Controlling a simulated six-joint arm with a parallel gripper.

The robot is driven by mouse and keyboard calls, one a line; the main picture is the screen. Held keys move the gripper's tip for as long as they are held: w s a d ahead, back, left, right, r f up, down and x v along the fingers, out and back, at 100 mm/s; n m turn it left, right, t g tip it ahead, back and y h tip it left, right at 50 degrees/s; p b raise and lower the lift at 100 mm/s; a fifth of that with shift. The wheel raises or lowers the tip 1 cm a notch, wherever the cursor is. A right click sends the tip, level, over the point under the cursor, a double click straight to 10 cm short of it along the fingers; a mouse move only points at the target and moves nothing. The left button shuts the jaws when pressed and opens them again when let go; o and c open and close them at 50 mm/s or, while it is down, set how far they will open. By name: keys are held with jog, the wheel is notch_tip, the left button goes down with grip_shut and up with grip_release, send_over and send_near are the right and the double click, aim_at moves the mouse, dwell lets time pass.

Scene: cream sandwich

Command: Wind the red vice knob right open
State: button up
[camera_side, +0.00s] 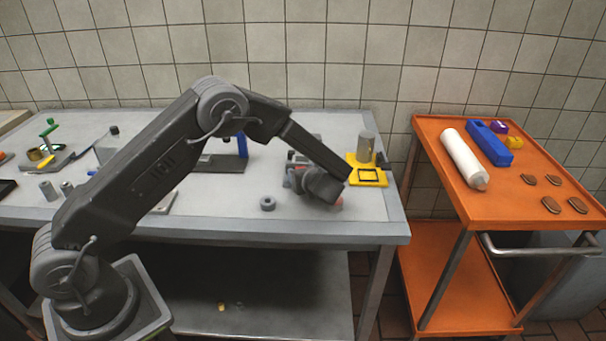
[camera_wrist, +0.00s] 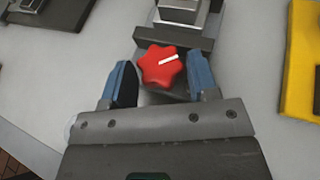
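The red vice knob (camera_wrist: 161,66) is star-shaped with a white mark pointing right and slightly up in the wrist view. It sits at the front of the grey vice (camera_wrist: 176,36). My gripper (camera_wrist: 162,80) has its two blue fingers apart, one on each side of the knob, with a visible gap at the left finger; contact on the right is unclear. In the side view my gripper (camera_side: 322,188) is low over the table at the vice (camera_side: 296,168), and the arm hides most of the vice and knob.
A yellow fixture (camera_side: 368,177) with a grey cylinder (camera_side: 366,147) stands just right of the vice. A grey ring (camera_side: 267,203) lies left of my gripper. The grey table's (camera_side: 300,229) front edge is close. An orange cart (camera_side: 450,198) stands at the right.

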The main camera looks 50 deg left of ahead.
jog(key=o, duration=0.3)
jog(key=v, duration=1.4)
jog(key=shift+r, duration=0.1)
jog(key=shift+a, duration=0.1)
